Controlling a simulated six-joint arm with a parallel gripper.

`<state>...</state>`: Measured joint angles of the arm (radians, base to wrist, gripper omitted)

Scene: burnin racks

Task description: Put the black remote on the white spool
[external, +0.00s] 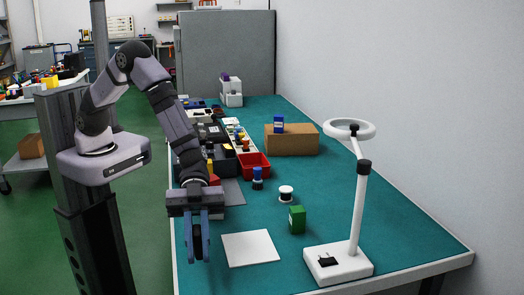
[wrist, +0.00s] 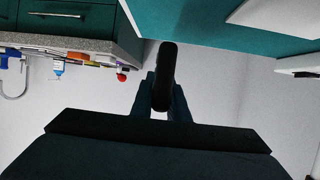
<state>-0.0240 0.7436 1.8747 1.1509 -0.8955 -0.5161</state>
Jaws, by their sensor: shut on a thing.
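My gripper (external: 198,256) is shut on the black remote (external: 197,240), in the external view near the table's left edge. The remote hangs between the two bluish fingers, long side roughly upright. In the wrist view, the remote (wrist: 164,76) stands out past the fingers, and they hide part of it. The white spool (external: 286,188), with a white top and a dark middle band, stands upright on the green table, to the right of my gripper and farther back. Its top looks bare. The wrist view does not show the spool.
A green box (external: 297,220) stands just in front of the spool, and a blue-and-black spool (external: 257,178) behind its left. A white square plate (external: 250,248) lies between my gripper and a white ring lamp (external: 340,262). A red bin (external: 254,165) and a cardboard box (external: 292,141) stand farther back.

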